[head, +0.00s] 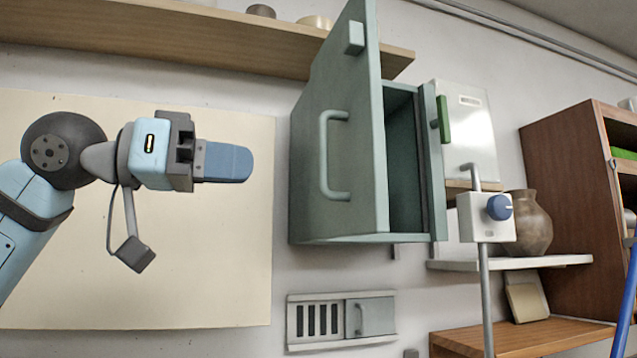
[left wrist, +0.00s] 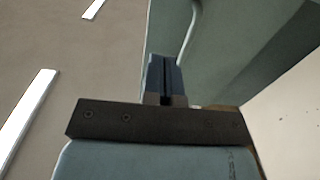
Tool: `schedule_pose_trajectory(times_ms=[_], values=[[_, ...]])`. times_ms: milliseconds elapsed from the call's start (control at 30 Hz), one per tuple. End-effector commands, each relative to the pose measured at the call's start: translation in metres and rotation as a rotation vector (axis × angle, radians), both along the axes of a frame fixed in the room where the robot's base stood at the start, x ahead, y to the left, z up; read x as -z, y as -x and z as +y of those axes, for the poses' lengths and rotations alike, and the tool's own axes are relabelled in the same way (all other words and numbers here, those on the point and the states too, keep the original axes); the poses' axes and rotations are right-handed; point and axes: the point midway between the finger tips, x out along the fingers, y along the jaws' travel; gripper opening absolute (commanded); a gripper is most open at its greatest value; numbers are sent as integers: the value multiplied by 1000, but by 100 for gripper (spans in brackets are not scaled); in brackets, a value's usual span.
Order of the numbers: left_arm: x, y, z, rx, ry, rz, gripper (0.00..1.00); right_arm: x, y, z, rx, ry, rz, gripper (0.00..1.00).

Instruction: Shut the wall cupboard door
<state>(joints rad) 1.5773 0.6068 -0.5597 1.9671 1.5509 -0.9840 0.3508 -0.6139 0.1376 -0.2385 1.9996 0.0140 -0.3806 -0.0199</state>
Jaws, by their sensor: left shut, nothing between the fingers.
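The green wall cupboard (head: 402,160) hangs in the middle of the head view. Its door (head: 307,180) stands open, and a dark gap shows the inside to the right of the door panel. A pale green bar handle (head: 326,155) is on the door's face. My left gripper (head: 235,162) is shut and empty, left of the door and apart from it in the head view. In the left wrist view its fingers (left wrist: 165,78) point towards a green panel (left wrist: 225,45) with a bar handle (left wrist: 189,35). My right gripper is out of view.
A wooden shelf (head: 160,38) runs above, left of and behind the cupboard. A white box with a blue knob (head: 499,207) stands on a grey post to the right. A brown vase (head: 530,222) is on a white shelf (head: 560,262). A vent panel (head: 341,320) is below the cupboard.

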Motion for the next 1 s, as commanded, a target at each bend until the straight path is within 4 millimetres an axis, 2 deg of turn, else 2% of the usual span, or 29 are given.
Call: schedule_pose_trajectory(times_ms=[167, 600, 800, 1000], values=[[-2, -9, -22, 3, -1, 0, 0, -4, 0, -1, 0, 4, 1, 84], [-2, -45, -104, 2, 0, 0, 0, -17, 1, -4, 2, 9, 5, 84], [-1, -53, -122, 1, 1, 0, 0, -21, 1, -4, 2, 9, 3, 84], [0, -55, -126, 0, 1, 0, 0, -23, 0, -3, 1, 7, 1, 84]])
